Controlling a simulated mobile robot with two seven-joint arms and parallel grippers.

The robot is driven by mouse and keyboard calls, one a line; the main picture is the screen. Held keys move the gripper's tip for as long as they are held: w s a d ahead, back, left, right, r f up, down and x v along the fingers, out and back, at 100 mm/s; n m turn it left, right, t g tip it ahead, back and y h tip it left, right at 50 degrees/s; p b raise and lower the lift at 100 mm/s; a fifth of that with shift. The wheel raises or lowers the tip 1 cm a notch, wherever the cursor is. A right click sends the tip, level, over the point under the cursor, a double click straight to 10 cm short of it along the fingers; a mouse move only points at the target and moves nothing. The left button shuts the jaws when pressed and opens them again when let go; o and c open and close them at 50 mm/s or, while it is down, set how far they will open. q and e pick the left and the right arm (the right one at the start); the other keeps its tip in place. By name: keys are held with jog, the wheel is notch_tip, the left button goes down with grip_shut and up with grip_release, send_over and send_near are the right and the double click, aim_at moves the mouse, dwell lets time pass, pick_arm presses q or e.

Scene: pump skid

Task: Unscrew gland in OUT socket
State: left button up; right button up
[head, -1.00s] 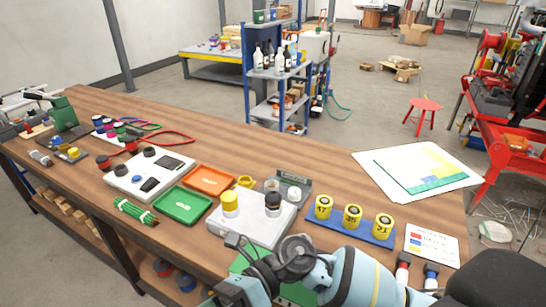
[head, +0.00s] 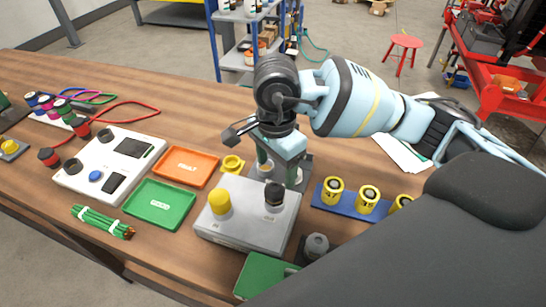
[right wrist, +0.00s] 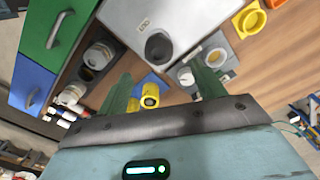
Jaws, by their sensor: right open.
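The grey junction box (head: 240,237) stands on the bench with a yellow gland (head: 219,201) on its left and a dark gland (head: 274,195) on its right. In the right wrist view the box (right wrist: 190,15), dark gland (right wrist: 158,46) and stand (right wrist: 228,64) lie beyond the parted green fingers (right wrist: 165,88). My left gripper is out of view.
Yellow cylinders (head: 367,198) stand on a blue rack (head: 342,206) to the right. A yellow ring (head: 232,164), orange tray (head: 186,166) and green tray (head: 160,204) lie left of the stand. A grey-topped item (head: 317,243) stands near the box's front right.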

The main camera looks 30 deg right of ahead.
aim_at(276, 187)
jog(key=shift+s+f, duration=0.15)
jog(key=shift+f, duration=0.15)
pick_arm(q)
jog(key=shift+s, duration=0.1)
pick_arm(e)
jog(key=shift+a+f, duration=0.1)
jog(key=shift+f, duration=3.5)
jog(key=c, duration=1)
jog(key=shift+f+n+b, duration=0.1)
jog(key=shift+n+b, duration=0.25)
jog(key=shift+n, duration=0.55)
jog(key=shift+c, duration=0.2)
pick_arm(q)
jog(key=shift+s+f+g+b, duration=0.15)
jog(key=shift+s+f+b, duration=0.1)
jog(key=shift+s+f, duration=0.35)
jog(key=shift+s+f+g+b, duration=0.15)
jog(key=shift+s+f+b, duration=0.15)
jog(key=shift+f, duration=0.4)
pick_arm(e)
jog(key=shift+n, duration=1.4)
